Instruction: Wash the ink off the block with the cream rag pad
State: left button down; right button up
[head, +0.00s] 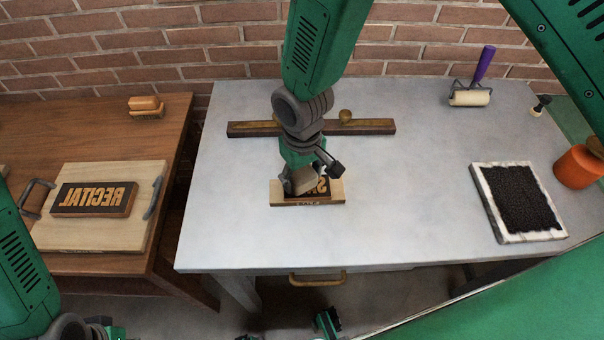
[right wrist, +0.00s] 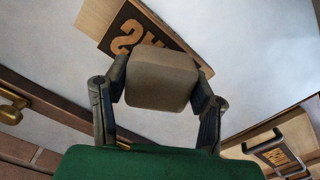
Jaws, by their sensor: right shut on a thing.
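The block (head: 336,190) is a wooden piece with a dark face and raised tan letters, lying near the front of the grey table (head: 420,210). Its dark lettered face also shows in the right wrist view (right wrist: 126,37). My right gripper (head: 300,183) is shut on the cream rag pad (right wrist: 160,78), which looks grey-beige. The pad is over the block's left part and hides some letters; I cannot tell whether it touches the face. My left arm shows at the lower left, but its fingers are not visible.
A dark wooden bar with brass knobs (head: 370,127) lies behind the block. An inked tray (head: 495,215), an orange pot (head: 578,167) and a purple-handled roller (head: 470,96) stand right. A RECITAL block (head: 93,199) lies on a handled board on the brown table. The grey table's middle right is clear.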

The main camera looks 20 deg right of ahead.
aim_at(302, 173)
jog(key=shift+r+p, duration=2.1)
jog(key=shift+r, duration=0.65)
jog(key=shift+r+p, duration=1.25)
jog(key=shift+r, duration=0.3)
jog(key=shift+f, duration=0.1)
